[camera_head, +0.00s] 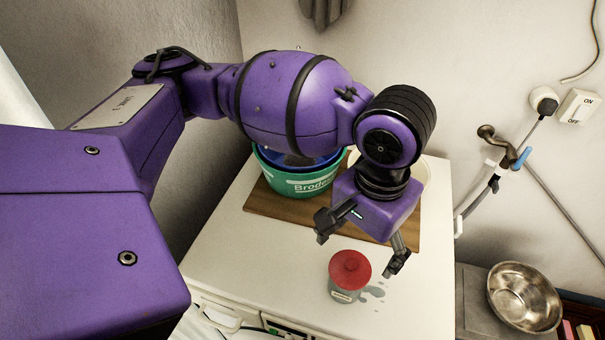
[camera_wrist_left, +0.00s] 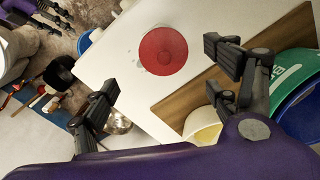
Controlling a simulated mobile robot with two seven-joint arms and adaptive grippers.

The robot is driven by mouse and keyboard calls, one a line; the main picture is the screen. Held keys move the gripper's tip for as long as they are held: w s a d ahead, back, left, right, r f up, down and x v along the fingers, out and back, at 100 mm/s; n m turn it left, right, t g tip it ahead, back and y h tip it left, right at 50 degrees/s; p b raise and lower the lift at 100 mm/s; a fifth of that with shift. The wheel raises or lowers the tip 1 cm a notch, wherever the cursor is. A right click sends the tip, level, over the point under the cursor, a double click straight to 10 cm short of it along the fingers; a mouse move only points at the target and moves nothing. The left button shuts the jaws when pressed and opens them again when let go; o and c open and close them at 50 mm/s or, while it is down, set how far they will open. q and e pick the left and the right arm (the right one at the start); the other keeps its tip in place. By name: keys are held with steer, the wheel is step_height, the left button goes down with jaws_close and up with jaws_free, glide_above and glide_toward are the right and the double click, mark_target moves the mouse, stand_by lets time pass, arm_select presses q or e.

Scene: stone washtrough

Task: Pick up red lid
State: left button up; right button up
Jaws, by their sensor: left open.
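The red lid (camera_head: 350,268) sits on top of a small grey container (camera_head: 346,291) that stands upright near the front of the white top. In the left wrist view the lid (camera_wrist_left: 163,51) shows as a red disc seen from above. My left gripper (camera_head: 362,247) is open and empty, pointing down above and behind the lid in the head view. In the left wrist view its two fingers (camera_wrist_left: 160,75) are spread wide, and the lid shows beyond the gap between them. They do not touch it.
A wooden board (camera_head: 266,205) lies behind the lid, with a green bucket (camera_head: 300,184) and a cream bowl (camera_head: 416,170) on it. A wet patch is beside the container. A metal bowl (camera_head: 524,297) stands lower right. A tap (camera_head: 497,140) is on the right wall.

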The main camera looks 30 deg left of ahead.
mark_target(353, 264)
arm_select(q)
steer(key=f, duration=0.4)
steer(key=f+b, duration=0.1)
steer(key=f, duration=0.1)
steer(key=shift+s+a+f, duration=0.1)
steer(key=shift+a+f, duration=0.1)
steer(key=shift+a, duration=0.1)
steer(key=shift+d+f, duration=0.1)
steer(key=shift+f, duration=0.45)
steer(key=shift+r, duration=0.1)
steer(key=c, duration=1)
